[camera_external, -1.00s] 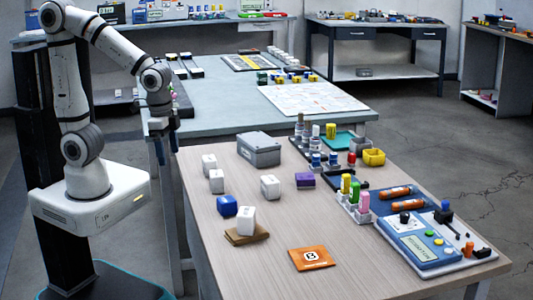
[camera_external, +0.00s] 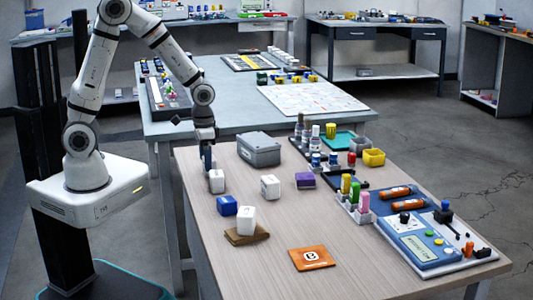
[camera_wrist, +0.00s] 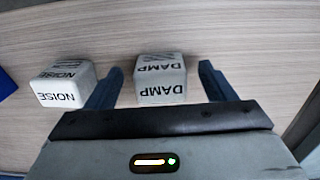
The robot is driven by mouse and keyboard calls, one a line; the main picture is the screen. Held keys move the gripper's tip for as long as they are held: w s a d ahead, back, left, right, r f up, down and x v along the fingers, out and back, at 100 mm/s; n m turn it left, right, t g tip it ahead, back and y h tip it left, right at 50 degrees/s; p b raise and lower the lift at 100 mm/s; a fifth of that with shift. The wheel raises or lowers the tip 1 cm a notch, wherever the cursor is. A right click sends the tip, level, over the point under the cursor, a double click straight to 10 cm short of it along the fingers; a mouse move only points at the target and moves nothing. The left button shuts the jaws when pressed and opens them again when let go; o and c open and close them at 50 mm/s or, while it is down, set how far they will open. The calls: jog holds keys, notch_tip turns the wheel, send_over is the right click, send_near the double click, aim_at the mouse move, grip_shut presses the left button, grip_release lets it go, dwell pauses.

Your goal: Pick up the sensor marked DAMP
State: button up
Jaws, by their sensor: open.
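The white DAMP sensor (camera_wrist: 161,82) is a small cube with black lettering, which reads upside down on its top face in the wrist view. My gripper (camera_wrist: 162,70) is open, with one dark blue finger on each side of the cube and a gap at both sides. In the external view my gripper (camera_external: 207,158) points down at the table's far left edge and hides most of the DAMP cube. A white NOISE cube (camera_wrist: 62,85) sits just left of the left finger in the wrist view; it also shows in the external view (camera_external: 217,182).
A blue cube (camera_external: 228,206), a white cube (camera_external: 270,187) and another white cube (camera_external: 246,220) on a brown pad stand nearby. A grey box (camera_external: 259,150) is right of my gripper. The table's left edge is close.

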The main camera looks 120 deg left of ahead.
jog(key=shift+f, duration=1.3)
jog(key=shift+c, duration=0.6)
jog(key=c, duration=1)
jog(key=shift+o, duration=0.2)
